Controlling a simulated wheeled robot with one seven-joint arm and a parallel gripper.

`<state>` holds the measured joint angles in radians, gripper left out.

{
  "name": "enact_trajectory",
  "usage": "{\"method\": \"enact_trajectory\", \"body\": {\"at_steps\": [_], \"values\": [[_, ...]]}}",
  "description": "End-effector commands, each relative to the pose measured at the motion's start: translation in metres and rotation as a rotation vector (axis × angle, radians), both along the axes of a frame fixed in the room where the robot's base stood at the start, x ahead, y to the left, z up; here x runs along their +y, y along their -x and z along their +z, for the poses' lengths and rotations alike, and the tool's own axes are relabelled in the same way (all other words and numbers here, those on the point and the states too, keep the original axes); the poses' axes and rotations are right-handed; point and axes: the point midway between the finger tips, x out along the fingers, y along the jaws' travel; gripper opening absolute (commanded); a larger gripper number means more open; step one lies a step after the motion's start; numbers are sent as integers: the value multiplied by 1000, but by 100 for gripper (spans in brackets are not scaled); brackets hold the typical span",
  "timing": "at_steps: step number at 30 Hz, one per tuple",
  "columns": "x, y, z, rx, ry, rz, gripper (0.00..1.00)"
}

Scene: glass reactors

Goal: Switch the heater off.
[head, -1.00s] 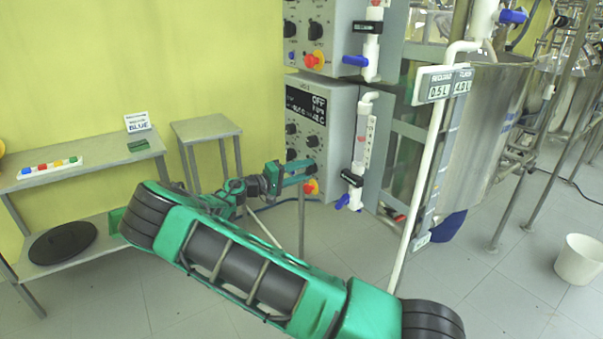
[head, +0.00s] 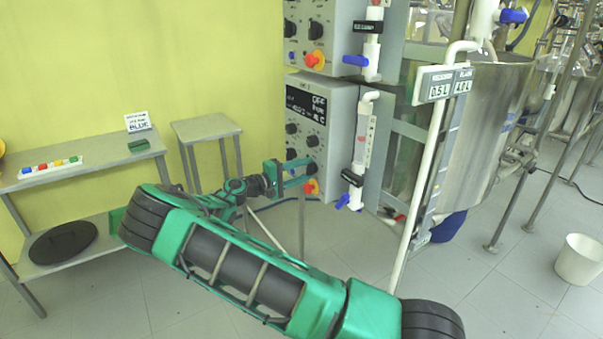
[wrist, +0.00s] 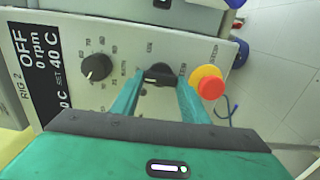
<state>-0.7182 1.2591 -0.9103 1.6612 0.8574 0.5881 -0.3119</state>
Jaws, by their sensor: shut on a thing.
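The lower control box (head: 322,105), labelled RIG 2, has a dark display (wrist: 45,62) reading OFF, 0 rpm and SET 40 C in the wrist view. A black knob (wrist: 158,74) sits on its panel between a second black knob (wrist: 96,67) and a red-and-yellow stop button (wrist: 208,84). My gripper (wrist: 157,92) is shut on the first knob, with one green finger on each side of it. My gripper also shows at the panel in the head view (head: 291,174), just above the stop button (head: 312,187). The knob's small labels are too blurred to read.
A similar control box (head: 310,35) is mounted above. A white tube with blue valves (head: 360,150) stands right of the panel. A small grey table (head: 205,127) and a shelf with coloured blocks (head: 50,167) stand left. A white bucket (head: 580,260) is at right.

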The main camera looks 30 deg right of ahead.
Motion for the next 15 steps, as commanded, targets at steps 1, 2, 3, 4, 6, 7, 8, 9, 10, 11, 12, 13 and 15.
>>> {"method": "enact_trajectory", "body": {"at_steps": [1, 2, 3, 4, 6, 7, 8, 9, 10, 11, 12, 13, 15], "values": [[3, -4, -3, 5, -6, 11, 18], [3, -4, -3, 5, -6, 11, 43], [3, -3, -3, 5, -6, 10, 53], [2, -3, -3, 4, -6, 10, 59], [2, -2, -2, 3, -5, 8, 59], [2, -2, -2, 3, -4, 7, 59], [2, -2, -2, 3, -4, 6, 59], [1, -2, -2, 2, -3, 5, 59], [1, -1, -2, 2, -3, 5, 59], [1, -1, -2, 2, -3, 4, 59], [1, -1, -1, 1, -3, 4, 59], [2, -1, -1, 1, -2, 4, 59], [5, -1, -1, 1, -2, 4, 59]]}}
